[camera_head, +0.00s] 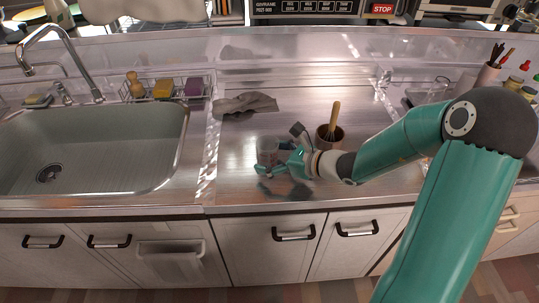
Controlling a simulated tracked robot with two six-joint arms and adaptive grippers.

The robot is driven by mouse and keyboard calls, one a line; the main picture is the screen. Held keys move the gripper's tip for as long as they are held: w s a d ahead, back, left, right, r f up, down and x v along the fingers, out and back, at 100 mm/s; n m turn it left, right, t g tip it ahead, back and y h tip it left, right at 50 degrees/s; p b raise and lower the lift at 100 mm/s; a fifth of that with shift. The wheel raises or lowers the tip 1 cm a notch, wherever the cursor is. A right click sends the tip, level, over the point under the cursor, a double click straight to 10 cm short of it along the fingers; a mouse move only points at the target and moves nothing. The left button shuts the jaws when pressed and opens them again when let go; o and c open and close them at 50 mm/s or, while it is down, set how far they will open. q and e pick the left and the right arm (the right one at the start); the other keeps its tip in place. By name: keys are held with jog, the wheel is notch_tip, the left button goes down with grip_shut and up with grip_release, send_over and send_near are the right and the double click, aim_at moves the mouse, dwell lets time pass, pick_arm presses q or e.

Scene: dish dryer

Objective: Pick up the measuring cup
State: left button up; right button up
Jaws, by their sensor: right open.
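A small clear measuring cup (267,150) stands on the metal counter, left of centre in the head view. My right gripper (271,157) reaches in from the right and is open, with its fingers at the cup. The fingers partly overlap the cup in the picture, and I cannot tell whether they touch it. My left gripper is not in view.
A grey cloth (246,104) lies behind the cup. The sink (90,150) is at the left, with a wire rack of sponges (163,89) behind it. The counter's front edge is near.

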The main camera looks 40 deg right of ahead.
jog(key=shift+w+a+f, duration=0.15)
jog(key=shift+w, duration=0.15)
jog(key=shift+c, duration=0.2)
jog(key=c, duration=1.3)
